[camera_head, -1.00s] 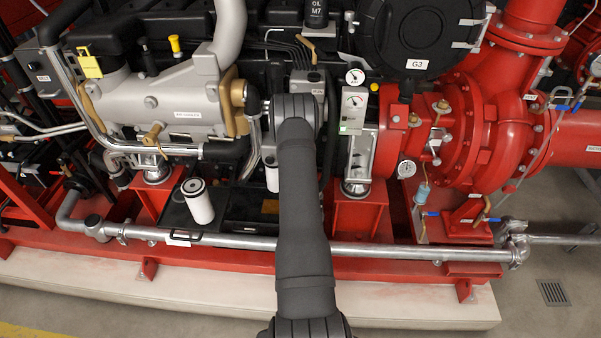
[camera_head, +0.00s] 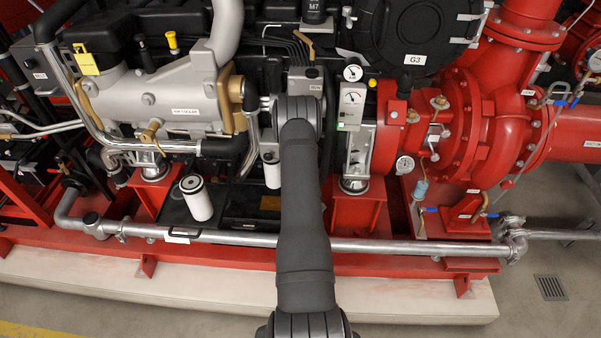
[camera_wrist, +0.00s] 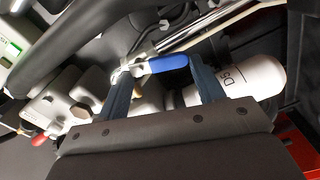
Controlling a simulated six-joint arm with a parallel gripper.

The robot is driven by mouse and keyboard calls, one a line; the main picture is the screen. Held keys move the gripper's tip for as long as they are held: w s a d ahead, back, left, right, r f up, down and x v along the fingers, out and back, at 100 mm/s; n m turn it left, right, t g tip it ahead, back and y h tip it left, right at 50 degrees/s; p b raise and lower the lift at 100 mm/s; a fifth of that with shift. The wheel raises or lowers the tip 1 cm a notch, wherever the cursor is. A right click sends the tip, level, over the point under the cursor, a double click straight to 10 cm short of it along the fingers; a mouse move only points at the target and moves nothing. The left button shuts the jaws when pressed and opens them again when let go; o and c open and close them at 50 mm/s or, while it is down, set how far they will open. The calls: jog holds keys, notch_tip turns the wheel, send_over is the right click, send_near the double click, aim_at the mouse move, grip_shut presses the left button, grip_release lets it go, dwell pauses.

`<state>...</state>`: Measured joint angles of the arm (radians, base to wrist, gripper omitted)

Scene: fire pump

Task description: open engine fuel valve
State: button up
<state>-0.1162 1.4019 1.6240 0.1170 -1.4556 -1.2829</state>
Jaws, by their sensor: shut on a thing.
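A valve lever with a blue handle (camera_wrist: 168,64) shows in the wrist view, in front of a metal pipe. My gripper (camera_wrist: 161,70) has its two dark blue fingers at the two ends of this blue handle and is shut on it. The metal end of the lever shows beside the left finger. In the head view my arm covers the gripper and this valve, so neither shows there. I cannot read a label that names the valve.
A white cylinder (camera_wrist: 258,78) lies close to the right finger in the wrist view. In the head view a white filter (camera_head: 197,198) stands left of my arm, and a gauge panel (camera_head: 351,108) stands to its right. A long pipe (camera_head: 390,247) runs along the front.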

jog(key=shift+d+f+n, duration=0.1)
jog(key=shift+d+n, duration=0.05)
jog(key=shift+n, duration=0.65)
jog(key=shift+d+f+n, duration=0.1)
jog(key=shift+d+n, duration=0.05)
jog(key=shift+n, duration=0.65)
jog(key=o, duration=1)
jog(key=s, duration=1.7)
jog(key=shift+s, duration=0.25)
jog(key=shift+w, duration=0.15)
jog(key=w, duration=1.7)
jog(key=shift+w, duration=0.1)
